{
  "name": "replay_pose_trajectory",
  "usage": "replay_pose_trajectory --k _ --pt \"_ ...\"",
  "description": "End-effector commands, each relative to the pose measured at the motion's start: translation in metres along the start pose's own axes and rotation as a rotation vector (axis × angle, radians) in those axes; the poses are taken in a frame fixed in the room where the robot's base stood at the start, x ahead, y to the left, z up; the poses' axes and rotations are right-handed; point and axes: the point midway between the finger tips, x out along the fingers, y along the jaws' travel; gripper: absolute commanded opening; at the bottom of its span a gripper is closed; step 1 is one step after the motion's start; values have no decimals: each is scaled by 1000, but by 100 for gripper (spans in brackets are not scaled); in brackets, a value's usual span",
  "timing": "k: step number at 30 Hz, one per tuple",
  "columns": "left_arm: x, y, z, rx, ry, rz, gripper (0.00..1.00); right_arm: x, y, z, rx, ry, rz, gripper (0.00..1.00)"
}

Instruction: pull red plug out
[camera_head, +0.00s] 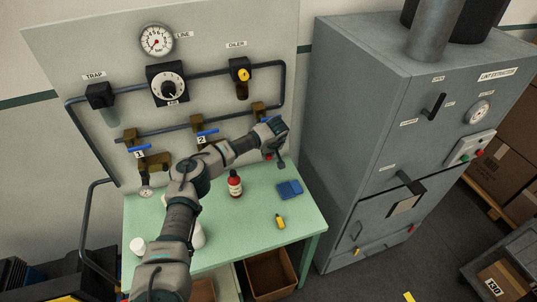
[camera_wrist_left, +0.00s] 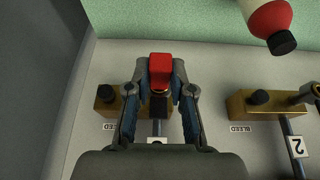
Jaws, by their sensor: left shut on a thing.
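The red plug (camera_wrist_left: 160,70) shows in the left wrist view between the two fingers of my left gripper (camera_wrist_left: 159,82), which is shut on it. A brass ring shows just below the red part, in front of a brass block (camera_wrist_left: 105,98) labelled BLEED. I cannot tell whether the plug is still seated in its fitting. In the head view my left gripper (camera_head: 274,155) is at the right end of the lower pipe row, and only a speck of red shows beside it; the gripper hides most of the fitting. My right gripper is not in view.
A red bottle (camera_head: 235,183), a blue sponge-like block (camera_head: 290,189) and a small yellow item (camera_head: 280,222) are on the green table (camera_head: 295,228). Valves 1 (camera_head: 140,152) and 2 (camera_head: 203,136) are left of the gripper. A grey lint extractor cabinet (camera_head: 345,120) stands close on the right.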

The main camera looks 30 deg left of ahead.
Motion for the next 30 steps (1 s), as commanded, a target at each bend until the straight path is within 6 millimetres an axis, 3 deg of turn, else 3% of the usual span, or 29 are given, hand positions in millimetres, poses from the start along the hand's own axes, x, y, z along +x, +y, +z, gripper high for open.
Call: replay_pose_trajectory --k 30 --pt "-12 0 26 1 1 0 0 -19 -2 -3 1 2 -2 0"
